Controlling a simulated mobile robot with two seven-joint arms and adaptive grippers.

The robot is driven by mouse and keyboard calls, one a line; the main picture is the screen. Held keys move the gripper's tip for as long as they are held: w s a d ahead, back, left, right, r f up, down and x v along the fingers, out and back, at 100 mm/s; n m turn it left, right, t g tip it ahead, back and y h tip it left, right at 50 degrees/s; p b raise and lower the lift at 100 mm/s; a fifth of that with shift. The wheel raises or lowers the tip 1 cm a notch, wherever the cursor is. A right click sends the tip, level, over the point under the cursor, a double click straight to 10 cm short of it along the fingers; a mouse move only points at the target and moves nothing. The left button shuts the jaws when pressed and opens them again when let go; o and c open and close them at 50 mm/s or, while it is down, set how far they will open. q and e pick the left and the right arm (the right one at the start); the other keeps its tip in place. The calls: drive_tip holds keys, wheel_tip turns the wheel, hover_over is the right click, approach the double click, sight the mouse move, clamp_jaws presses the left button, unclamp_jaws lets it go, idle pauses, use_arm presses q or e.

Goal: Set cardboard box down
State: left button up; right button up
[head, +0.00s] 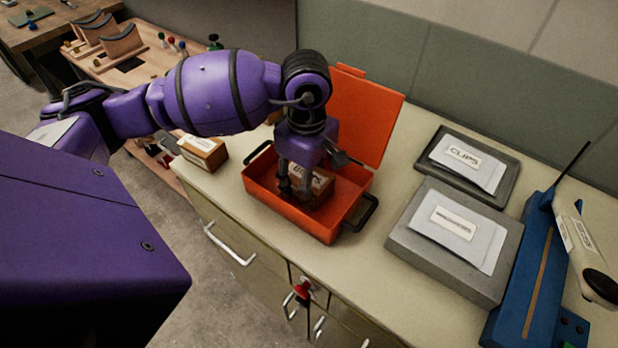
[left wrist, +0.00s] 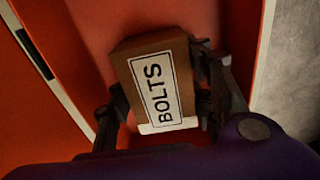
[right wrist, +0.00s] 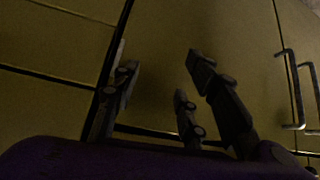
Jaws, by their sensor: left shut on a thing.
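A brown cardboard box (head: 318,188) is inside the open orange toolbox (head: 322,233). In the left wrist view the box (left wrist: 181,70) carries a white label reading BOLTS. My left gripper (head: 294,190) reaches down into the toolbox and is shut on the box, with fingers on both sides of it. I cannot tell whether the box touches the toolbox floor. My right gripper (right wrist: 160,85) shows in the right wrist view with its fingers apart and nothing between them, in front of yellowish cabinet fronts.
Another cardboard box (head: 203,152) stands on the counter left of the toolbox. The toolbox lid (head: 365,115) stands up behind. A grey case (head: 410,243), a dark tray labelled CLIPS (head: 505,192) and a blue tool (head: 535,270) lie to the right.

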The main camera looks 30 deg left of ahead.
use_arm(q)
drive_tip(key=shift+r, duration=0.2)
drive_tip(key=shift+f, duration=0.15)
drive_tip(key=o, duration=1.6)
wheel_tip(320, 180, up, 12)
